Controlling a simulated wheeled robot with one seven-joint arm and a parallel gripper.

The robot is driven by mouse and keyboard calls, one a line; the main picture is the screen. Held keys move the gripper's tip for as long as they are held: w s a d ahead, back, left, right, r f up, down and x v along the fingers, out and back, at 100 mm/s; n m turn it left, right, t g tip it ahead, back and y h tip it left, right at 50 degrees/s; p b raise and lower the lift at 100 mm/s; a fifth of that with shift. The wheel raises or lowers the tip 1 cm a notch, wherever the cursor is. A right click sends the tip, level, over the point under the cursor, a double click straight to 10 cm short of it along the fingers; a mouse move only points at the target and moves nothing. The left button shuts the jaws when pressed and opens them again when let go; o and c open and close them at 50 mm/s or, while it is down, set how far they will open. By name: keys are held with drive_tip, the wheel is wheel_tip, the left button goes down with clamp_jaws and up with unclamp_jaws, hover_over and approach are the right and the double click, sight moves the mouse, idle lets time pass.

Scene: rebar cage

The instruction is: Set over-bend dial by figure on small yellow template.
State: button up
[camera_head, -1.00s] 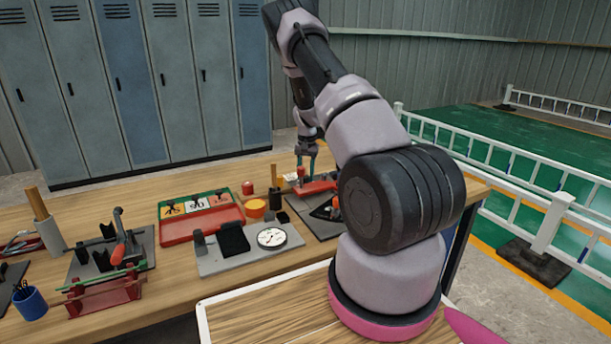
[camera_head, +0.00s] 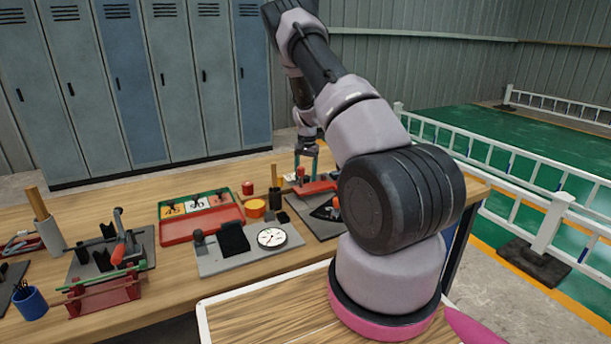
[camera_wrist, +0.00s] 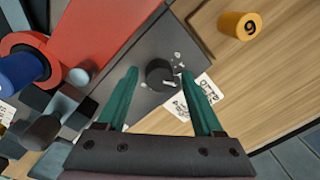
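My gripper (camera_wrist: 160,75) is open, its two teal fingers pointing at a round black dial knob (camera_wrist: 160,74) on a dark grey plate. The knob sits between the fingertips in the picture, with a gap on each side; pale marks lie around it. I cannot tell whether the tips reach down to its level. In the head view my gripper (camera_head: 307,153) is over the far right of the bench. A small yellow template (camera_head: 172,210) with a dark figure lies in the left slot of the red-and-green tray (camera_head: 205,227); its figure is too small to read surely.
A red part (camera_wrist: 100,40) and a blue cylinder (camera_wrist: 18,72) lie left of the knob in the wrist view. A yellow cylinder marked 9 (camera_wrist: 238,25) stands at upper right. A printed card (camera_wrist: 190,103) lies by the plate. A white gauge (camera_head: 271,238) sits mid-bench.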

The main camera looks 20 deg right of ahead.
idle(0.3)
wheel_tip(320, 180, up, 11)
drive_tip(key=shift+s+d+f, duration=0.15)
drive_tip(key=shift+s, duration=0.05)
idle(0.6)
wheel_tip(320, 180, up, 14)
drive_tip(key=t+y, duration=0.1)
drive_tip(key=t, duration=0.1)
hover_over(307, 176)
drive_tip(key=s+a, duration=0.5)
drive_tip(key=a, duration=0.1)
drive_tip(key=s+a+r+n+t+y, duration=0.1)
drive_tip(key=s+a+r, duration=0.2)
drive_tip(key=s+r, duration=0.25)
drive_tip(key=s+a+r+n+t, duration=0.1)
drive_tip(key=s+a+r, duration=0.2)
drive_tip(key=s+r, duration=0.25)
drive_tip(key=s+a+r+n+t, duration=0.1)
drive_tip(key=s+a+r, duration=0.1)
drive_tip(key=s, duration=0.8)
drive_tip(key=s+a+r+n+t, duration=0.1)
drive_tip(key=s+a, duration=0.4)
drive_tip(key=s, duration=0.5)
wheel_tip(307, 176, up, 3)
drive_tip(key=shift+s+f+n+t, duration=0.15)
drive_tip(key=shift+s+n+t, duration=0.1)
drive_tip(key=shift+n+t, duration=0.25)
